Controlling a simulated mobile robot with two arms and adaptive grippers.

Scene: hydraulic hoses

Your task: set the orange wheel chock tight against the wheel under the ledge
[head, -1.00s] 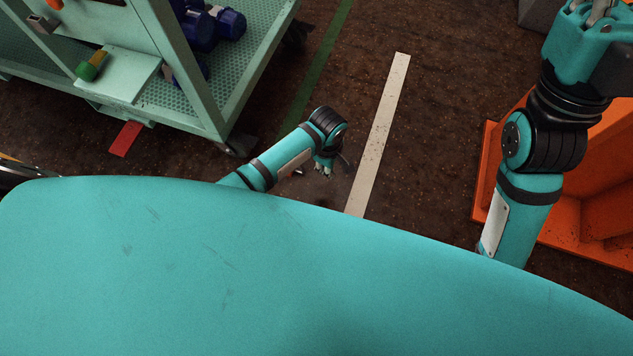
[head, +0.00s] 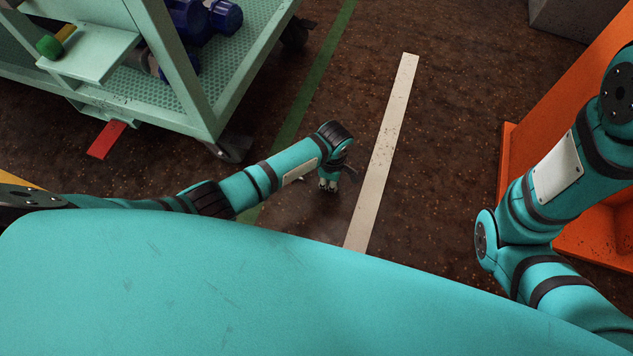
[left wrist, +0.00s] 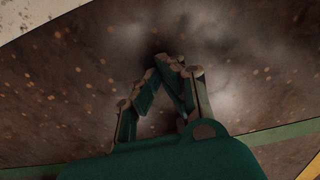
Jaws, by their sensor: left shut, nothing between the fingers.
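A black caster wheel (head: 232,148) stands under the near corner of the pale green cart (head: 208,112), below its lower deck. I make out no orange wheel chock for certain in either view. A flat red piece (head: 107,139) shows below the cart's left side; I cannot tell whether it is fixed to the cart. My left gripper (head: 328,186) hangs low over the brown floor, right of the wheel and apart from it. In the left wrist view its fingers (left wrist: 176,66) are together and empty over bare floor. My right gripper is out of view.
A large orange structure (head: 580,90) stands at the right, near my right arm. Blue cylindrical items (head: 190,20) lie on the cart's deck. A grey block (head: 565,17) is at the top right. The floor around the white stripe (head: 385,150) and green stripe (head: 315,85) is clear.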

